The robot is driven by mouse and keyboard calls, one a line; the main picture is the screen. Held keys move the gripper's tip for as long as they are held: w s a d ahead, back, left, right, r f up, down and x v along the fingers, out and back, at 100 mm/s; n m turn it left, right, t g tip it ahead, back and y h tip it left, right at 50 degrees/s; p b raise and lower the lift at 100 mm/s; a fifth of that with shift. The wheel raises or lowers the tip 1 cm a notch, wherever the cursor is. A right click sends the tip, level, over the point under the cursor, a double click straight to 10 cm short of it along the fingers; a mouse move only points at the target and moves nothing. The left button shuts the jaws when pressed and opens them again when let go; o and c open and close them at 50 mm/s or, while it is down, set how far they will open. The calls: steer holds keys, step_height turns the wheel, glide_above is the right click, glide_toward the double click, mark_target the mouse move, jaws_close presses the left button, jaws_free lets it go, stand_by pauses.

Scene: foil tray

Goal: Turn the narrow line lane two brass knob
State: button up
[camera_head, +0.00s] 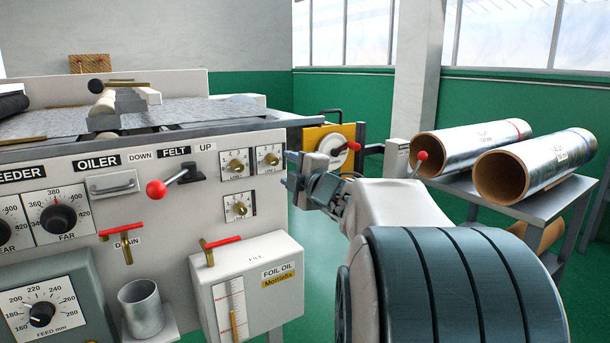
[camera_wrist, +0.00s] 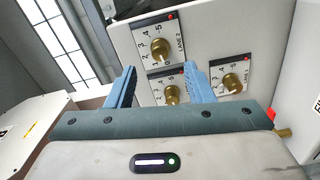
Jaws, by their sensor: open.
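Three small brass knobs with white dials sit on the pale machine panel. In the wrist view, the top knob (camera_wrist: 158,47) has a label that seems to read Lane 2, and a second knob (camera_wrist: 172,95) is below it. The third knob (camera_wrist: 232,82) is at the right. In the head view they are the upper right knob (camera_head: 270,159), upper left knob (camera_head: 236,166) and lower knob (camera_head: 240,208); those labels are too small to read. My gripper (camera_wrist: 160,68) is open and empty, its fingers apart in front of the dials, touching no knob that I can see.
A red-ball lever (camera_head: 157,189) and red-handled valves stick out left of the dials. The foil oil box (camera_head: 262,290) juts out below. Large foil rolls (camera_head: 525,165) lie on a stand at the right. Green floor lies behind my arm.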

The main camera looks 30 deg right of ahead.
steer(key=s, duration=0.6)
steer(key=shift+s+p, duration=0.4)
steer(key=shift+p, duration=0.05)
steer(key=shift+d+r, duration=0.1)
step_height(320, 180, up, 4)
steer(key=s+a+r+m+g+h+p, duration=0.1)
steer(key=s+a+m+g+h+p, duration=0.25)
steer(key=m+p, duration=0.75)
steer(key=s+a+f+m+g+y+p, duration=0.1)
steer(key=s+a+m+g+y+p, duration=0.2)
steer(key=s+a+g+p, duration=0.8)
steer(key=s+a+m+p, duration=0.2)
steer(key=s+a+p, duration=0.2)
steer(key=s+p, duration=0.1)
steer(key=shift+s+a+f+m+g+p, duration=0.25)
steer(key=shift+s+f+m+g+p, duration=0.1)
steer(key=shift+s+f+m, duration=0.1)
